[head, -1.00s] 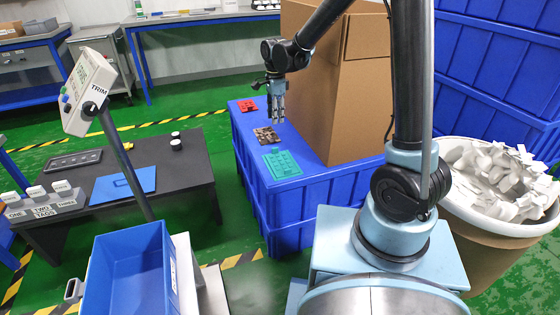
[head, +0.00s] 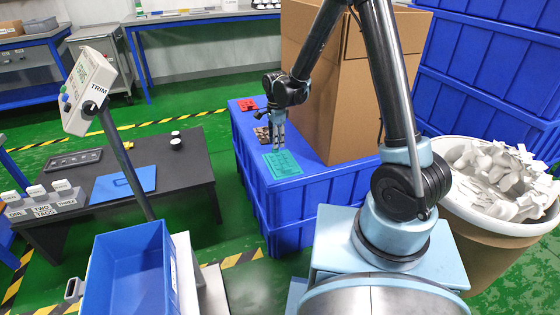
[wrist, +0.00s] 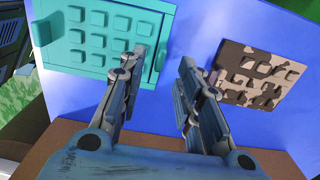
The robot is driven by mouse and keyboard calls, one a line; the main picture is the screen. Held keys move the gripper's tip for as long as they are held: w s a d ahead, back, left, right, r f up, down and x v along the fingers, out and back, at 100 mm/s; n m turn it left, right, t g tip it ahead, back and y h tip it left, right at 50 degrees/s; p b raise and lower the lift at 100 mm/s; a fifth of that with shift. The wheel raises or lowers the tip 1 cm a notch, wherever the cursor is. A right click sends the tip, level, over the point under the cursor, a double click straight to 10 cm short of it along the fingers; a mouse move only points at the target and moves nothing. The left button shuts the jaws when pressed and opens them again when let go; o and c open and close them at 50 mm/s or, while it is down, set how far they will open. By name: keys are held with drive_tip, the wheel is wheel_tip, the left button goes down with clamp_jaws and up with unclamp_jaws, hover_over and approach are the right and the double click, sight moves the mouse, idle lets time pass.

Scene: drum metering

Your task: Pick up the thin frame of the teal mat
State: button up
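The teal mat (head: 284,166) lies flat near the front left edge of the blue crate's top. It has rows of raised square pads inside a thin frame. In the wrist view the teal mat (wrist: 105,38) is at upper left, with a thin frame bar along its right side. My gripper (head: 276,149) is above the crate top at the mat's far edge. In the wrist view my gripper (wrist: 165,62) is open and empty; its left finger overlaps the mat's near right corner, and its right finger is beside the camouflage mat. Whether it touches the mat I cannot tell.
A camouflage mat (wrist: 260,75) and a red mat (head: 248,104) lie on the blue crate (head: 290,205) beyond the teal one. A tall cardboard box (head: 345,110) stands close on the right. A bin of white scraps (head: 495,185) stands further right.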

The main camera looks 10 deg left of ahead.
drive_tip(key=shift+f, duration=1.55)
drive_tip(key=shift+c, duration=0.3)
clamp_jaws()
drive_tip(key=shift+d+r, duration=0.1)
drive_tip(key=shift+r, duration=0.05)
wheel_tip(320, 180, up, 15)
idle(0.5)
